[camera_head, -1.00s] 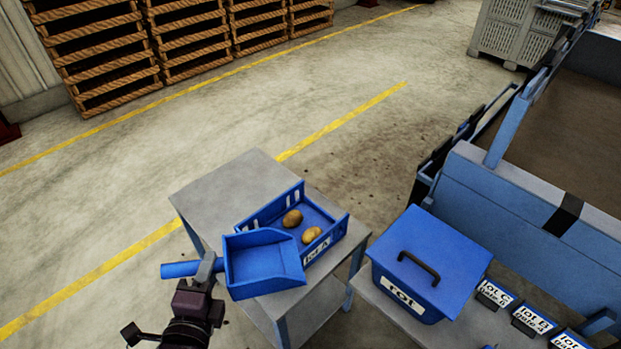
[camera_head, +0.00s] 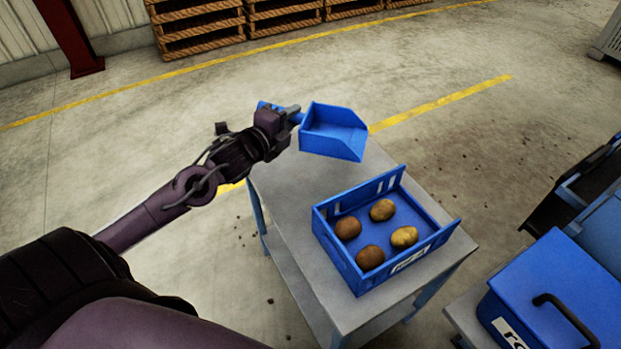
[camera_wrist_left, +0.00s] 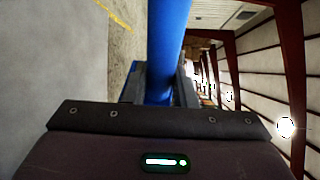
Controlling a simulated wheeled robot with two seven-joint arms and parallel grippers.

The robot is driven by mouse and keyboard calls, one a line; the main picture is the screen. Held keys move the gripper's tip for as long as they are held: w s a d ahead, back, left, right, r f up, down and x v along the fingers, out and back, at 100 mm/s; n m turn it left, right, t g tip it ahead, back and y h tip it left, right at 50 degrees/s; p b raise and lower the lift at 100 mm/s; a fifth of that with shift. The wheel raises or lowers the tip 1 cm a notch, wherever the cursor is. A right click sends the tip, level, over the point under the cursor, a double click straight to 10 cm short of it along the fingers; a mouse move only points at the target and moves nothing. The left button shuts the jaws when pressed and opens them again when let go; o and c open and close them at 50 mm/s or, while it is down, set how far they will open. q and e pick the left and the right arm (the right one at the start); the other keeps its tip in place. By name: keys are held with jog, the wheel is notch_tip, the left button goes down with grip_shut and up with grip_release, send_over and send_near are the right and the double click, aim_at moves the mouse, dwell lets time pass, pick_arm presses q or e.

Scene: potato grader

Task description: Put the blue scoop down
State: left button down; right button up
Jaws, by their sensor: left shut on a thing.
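The blue scoop (camera_head: 334,131) is in my left gripper (camera_head: 291,114), which is shut on its handle. In the head view the scoop is over the far end of the grey table (camera_head: 290,190), beyond the blue tray. I cannot tell whether it touches the tabletop. Its pan looks empty. In the left wrist view the blue handle (camera_wrist_left: 167,45) runs between the fingers of my left gripper (camera_wrist_left: 160,88). My right gripper is not in view.
A blue tray (camera_head: 340,262) with several potatoes stands on the table, nearer than the scoop. A lidded blue box (camera_head: 555,285) is at the lower right. Wooden pallets (camera_head: 200,28) are stacked at the back. Bare tabletop shows left of the tray.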

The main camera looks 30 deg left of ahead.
pick_arm(q)
notch_tip(320, 180, down, 12)
jog(key=shift+r+b, duration=0.25)
jog(key=shift+b, duration=0.7)
jog(key=shift+f+b, duration=0.4)
jog(key=shift+f, duration=1.6)
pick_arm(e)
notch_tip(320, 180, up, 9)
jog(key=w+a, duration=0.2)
pick_arm(q)
jog(key=shift+f, duration=0.15)
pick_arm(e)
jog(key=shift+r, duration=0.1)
pick_arm(q)
jog(key=c, duration=1.2)
grip_release()
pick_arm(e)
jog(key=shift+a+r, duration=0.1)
pick_arm(q)
jog(key=shift+s, duration=0.1)
